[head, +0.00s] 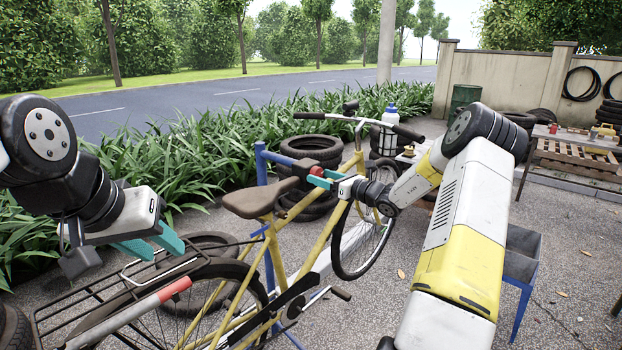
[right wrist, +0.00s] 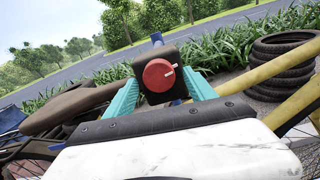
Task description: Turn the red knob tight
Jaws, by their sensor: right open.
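The red knob (right wrist: 158,75) is a round disc with a short white mark pointing right and slightly up, on a dark block (right wrist: 171,53). In the head view the red knob (head: 317,171) is small, above the bicycle's frame behind the saddle's front. My right gripper (right wrist: 160,80) is open, its teal fingers on the left and right of the knob; whether they touch it I cannot tell. In the head view my right gripper (head: 321,181) partly covers the block. My left gripper (head: 166,251) is open and empty at the left, above the rear rack.
A yellow bicycle with a brown saddle (head: 259,200) stands at a blue post (head: 262,165). Stacked tires (head: 310,150) are behind it. A rear rack (head: 80,290) with a red-ended bar (head: 130,313) is at lower left. Paving at right is mostly clear.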

